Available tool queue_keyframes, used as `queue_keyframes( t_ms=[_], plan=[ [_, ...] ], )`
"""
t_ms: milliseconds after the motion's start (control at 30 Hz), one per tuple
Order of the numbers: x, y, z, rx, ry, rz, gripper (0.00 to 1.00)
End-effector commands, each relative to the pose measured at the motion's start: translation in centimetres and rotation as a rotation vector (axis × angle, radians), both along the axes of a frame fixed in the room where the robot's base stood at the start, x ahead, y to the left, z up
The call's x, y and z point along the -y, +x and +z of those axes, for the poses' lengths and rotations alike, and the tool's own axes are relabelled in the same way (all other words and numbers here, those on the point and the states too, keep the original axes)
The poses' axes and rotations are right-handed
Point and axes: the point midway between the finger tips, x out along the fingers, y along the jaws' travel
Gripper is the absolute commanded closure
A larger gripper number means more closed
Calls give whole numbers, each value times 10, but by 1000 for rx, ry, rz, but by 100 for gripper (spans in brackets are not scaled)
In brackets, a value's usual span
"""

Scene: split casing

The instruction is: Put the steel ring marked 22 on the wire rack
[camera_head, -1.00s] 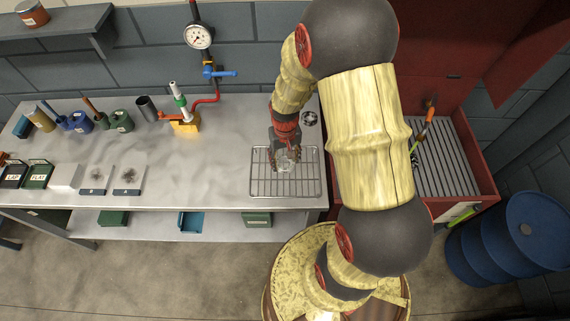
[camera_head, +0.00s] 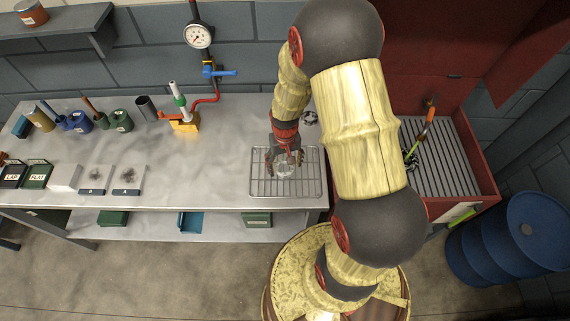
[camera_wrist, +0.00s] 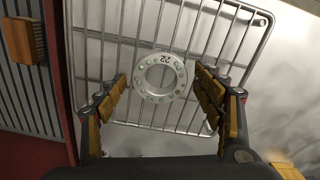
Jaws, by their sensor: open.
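The steel ring marked 22 (camera_wrist: 160,78) lies flat on the bars of the wire rack (camera_wrist: 205,18) in the wrist view, with its number facing up. In the head view the ring (camera_head: 285,170) shows small and pale on the wire rack (camera_head: 312,192), near its middle. My gripper (camera_wrist: 163,92) is open, with its fingers on either side of the ring and apart from it. In the head view my gripper (camera_head: 285,158) is just above the rack. How high the fingertips are above the bars is hard to tell.
A red cabinet with a slatted tray (camera_head: 440,160) stands right of the bench. A brush (camera_wrist: 24,40) lies there in the wrist view. The bench between is clear.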

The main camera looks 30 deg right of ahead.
Motion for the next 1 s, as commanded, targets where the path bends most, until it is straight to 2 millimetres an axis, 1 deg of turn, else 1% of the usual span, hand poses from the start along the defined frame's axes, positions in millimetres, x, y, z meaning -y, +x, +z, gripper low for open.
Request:
queue_keyframes(
  t_ms=[233,367,467,700,800,900,1000],
  plan=[
    [0,0,1,0,0,0,31],
    [0,1,8,2,-1,0,31],
    [0,1,23,4,-1,0,31],
    [0,1,73,5,-2,0,31],
    [0,1,91,4,-1,0,31],
    [0,1,106,3,-1,0,31],
    [0,0,116,1,0,0,31]
  ],
)
